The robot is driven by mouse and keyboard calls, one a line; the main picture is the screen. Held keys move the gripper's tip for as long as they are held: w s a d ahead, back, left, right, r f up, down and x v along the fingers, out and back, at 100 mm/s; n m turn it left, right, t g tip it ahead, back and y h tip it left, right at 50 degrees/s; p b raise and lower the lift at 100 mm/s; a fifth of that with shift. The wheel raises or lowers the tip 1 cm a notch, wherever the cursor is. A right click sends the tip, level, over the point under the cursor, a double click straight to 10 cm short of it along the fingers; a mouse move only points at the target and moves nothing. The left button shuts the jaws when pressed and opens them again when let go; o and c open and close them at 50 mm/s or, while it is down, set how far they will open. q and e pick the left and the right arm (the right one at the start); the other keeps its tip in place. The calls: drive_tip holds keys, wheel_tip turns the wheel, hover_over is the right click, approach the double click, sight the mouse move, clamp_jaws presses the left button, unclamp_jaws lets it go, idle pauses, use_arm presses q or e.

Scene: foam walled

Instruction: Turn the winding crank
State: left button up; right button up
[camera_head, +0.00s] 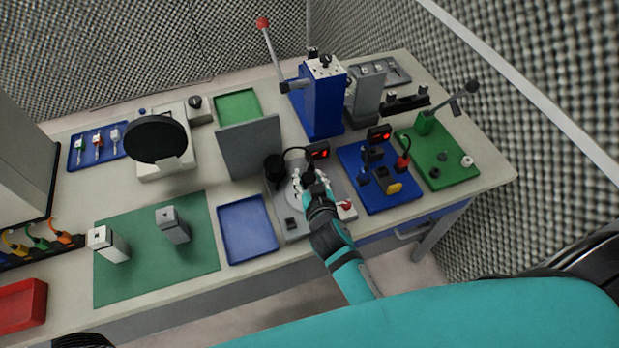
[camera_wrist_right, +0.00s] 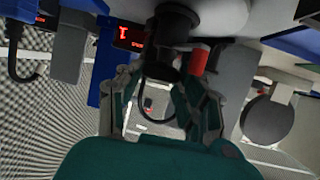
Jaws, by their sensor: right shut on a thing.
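The winding station is a grey base plate (camera_head: 292,226) with a round light disc (camera_head: 294,194) and a dark cylinder (camera_head: 274,166) on it. My right gripper (camera_head: 310,182) is over the disc, its arm coming from the lower right. In the right wrist view, the two fingers of my right gripper (camera_wrist_right: 160,92) are shut around a dark upright knob (camera_wrist_right: 162,66), which I take as the crank's handle. The crank's arm is largely hidden by the gripper in the head view. My left gripper is not in view.
A small display with red digits (camera_head: 318,151) stands behind the gripper. A red knob (camera_head: 346,205) is close on its right. A blue board with connectors (camera_head: 376,203) lies to the right, an empty blue tray (camera_head: 247,230) to the left, and a grey upright panel (camera_head: 249,148) behind.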

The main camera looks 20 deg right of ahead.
drive_tip(key=shift+r+n+y+p, duration=0.15)
drive_tip(key=shift+n+y+p, duration=0.15)
drive_tip(key=shift+p, duration=0.25)
drive_tip(key=shift+d+n+y+p, duration=0.2)
drive_tip(key=shift+n+y+p, duration=0.7)
drive_tip(key=shift+y+p, duration=0.15)
drive_tip(key=shift+n+y+p, duration=0.55)
drive_tip(key=shift+n+y, duration=0.15)
drive_tip(key=shift+y, duration=0.15)
drive_tip(key=shift+w+d+n+g+y, duration=0.1)
drive_tip(key=shift+n+g+y, duration=0.2)
drive_tip(key=shift+n+y, duration=0.45)
drive_tip(key=shift+d+n+g+y, duration=0.1)
drive_tip(key=shift+n+g+y, duration=0.3)
drive_tip(key=shift+n+y, duration=0.3)
drive_tip(key=shift+w+n+g+y, duration=0.1)
drive_tip(key=shift+n+g+y, duration=0.3)
drive_tip(key=shift+n+y, duration=0.35)
drive_tip(key=shift+w+d+n+g+y+b, duration=0.15)
drive_tip(key=shift+n+g+y+b, duration=1)
drive_tip(key=shift+n+g+y, duration=0.95)
drive_tip(key=shift+n, duration=0.3)
